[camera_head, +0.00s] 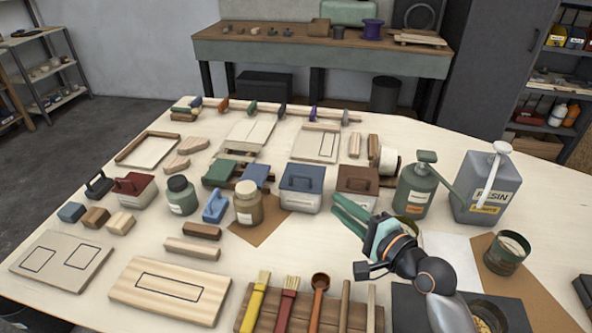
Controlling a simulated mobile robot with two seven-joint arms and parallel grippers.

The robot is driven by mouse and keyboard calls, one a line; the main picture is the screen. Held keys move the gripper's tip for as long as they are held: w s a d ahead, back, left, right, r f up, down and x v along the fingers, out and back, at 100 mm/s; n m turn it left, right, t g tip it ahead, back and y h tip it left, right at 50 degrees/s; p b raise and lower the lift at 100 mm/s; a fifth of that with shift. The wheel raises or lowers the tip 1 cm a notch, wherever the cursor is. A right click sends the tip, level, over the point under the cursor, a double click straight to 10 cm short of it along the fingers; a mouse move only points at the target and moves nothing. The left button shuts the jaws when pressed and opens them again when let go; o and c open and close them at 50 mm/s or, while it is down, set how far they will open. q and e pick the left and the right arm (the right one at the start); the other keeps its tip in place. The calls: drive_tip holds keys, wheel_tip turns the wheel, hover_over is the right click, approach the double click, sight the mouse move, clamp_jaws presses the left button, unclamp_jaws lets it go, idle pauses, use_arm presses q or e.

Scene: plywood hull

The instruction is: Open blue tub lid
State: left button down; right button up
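The blue tub (299,203) is a pale box in the middle of the table. Its blue lid (302,179) with a raised handle sits on top and looks closed. My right gripper (338,207) reaches in from the lower right, with its green fingers pointing up and left. It is just right of the tub, in front of the brown-lidded tub (356,186). Its two fingers look apart with nothing between them. My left gripper is not in view.
A red-lidded tub (134,188) stands at the left. A brown jar (248,204) and a small blue block with a handle (215,206) are left of the blue tub. A green pump bottle (413,190) and a grey resin jug (486,187) stand at the right. Brushes (287,300) lie in front.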

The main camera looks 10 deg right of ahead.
sight(308, 191)
drive_tip(key=x, duration=1.2)
drive_tip(key=shift+w+r, duration=0.1)
drive_tip(key=shift+w, duration=0.05)
clamp_jaws()
idle(1.2)
